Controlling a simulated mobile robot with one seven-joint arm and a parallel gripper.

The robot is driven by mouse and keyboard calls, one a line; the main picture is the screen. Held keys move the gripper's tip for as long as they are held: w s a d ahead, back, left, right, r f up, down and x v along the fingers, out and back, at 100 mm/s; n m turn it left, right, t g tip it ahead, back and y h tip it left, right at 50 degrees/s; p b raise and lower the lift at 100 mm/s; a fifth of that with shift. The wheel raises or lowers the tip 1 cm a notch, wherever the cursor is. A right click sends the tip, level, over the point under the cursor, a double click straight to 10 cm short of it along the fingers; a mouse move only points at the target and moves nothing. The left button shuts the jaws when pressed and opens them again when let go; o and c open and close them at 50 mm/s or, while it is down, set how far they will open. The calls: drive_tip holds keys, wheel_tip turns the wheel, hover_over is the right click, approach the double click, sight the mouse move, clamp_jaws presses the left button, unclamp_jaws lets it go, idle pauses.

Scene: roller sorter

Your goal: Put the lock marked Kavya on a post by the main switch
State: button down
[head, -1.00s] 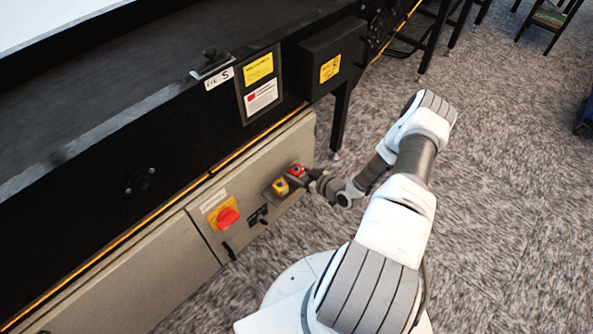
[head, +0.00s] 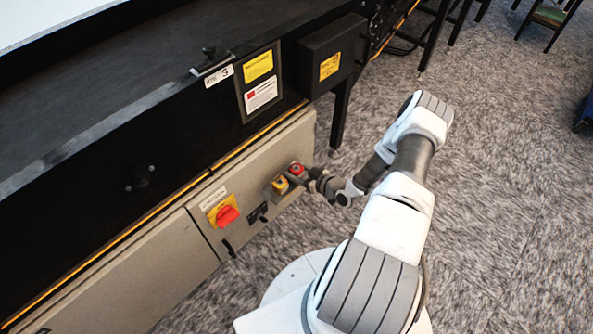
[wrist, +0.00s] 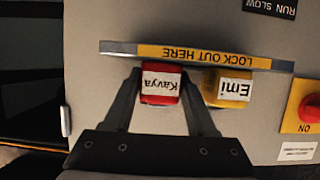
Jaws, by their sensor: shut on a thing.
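The red lock marked Kavya (wrist: 160,85) is between the fingers of my gripper (wrist: 161,80), which is shut on it. It sits against the yellow "LOCK OUT HERE" strip (wrist: 205,57); its shackle is hidden, so I cannot tell whether it is around a post. A yellow lock marked Emi (wrist: 228,88) is at the same strip, just right of my right finger. In the head view the red lock (head: 296,169) is at my gripper (head: 308,177), beside the yellow lock (head: 280,185). The main switch, a red knob on a yellow plate (head: 227,214), is to their left.
The grey cabinet panel (head: 185,255) runs under the black sorter frame (head: 100,190). A small black switch (head: 258,212) is between the main switch and the locks. A black box (head: 332,55) juts out above.

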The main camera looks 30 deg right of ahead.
drive_tip(key=shift+c, duration=0.6)
unclamp_jaws()
drive_tip(key=p+v, duration=0.5)
drive_tip(key=v, duration=1.2)
drive_tip(key=shift+s+d+r, duration=0.15)
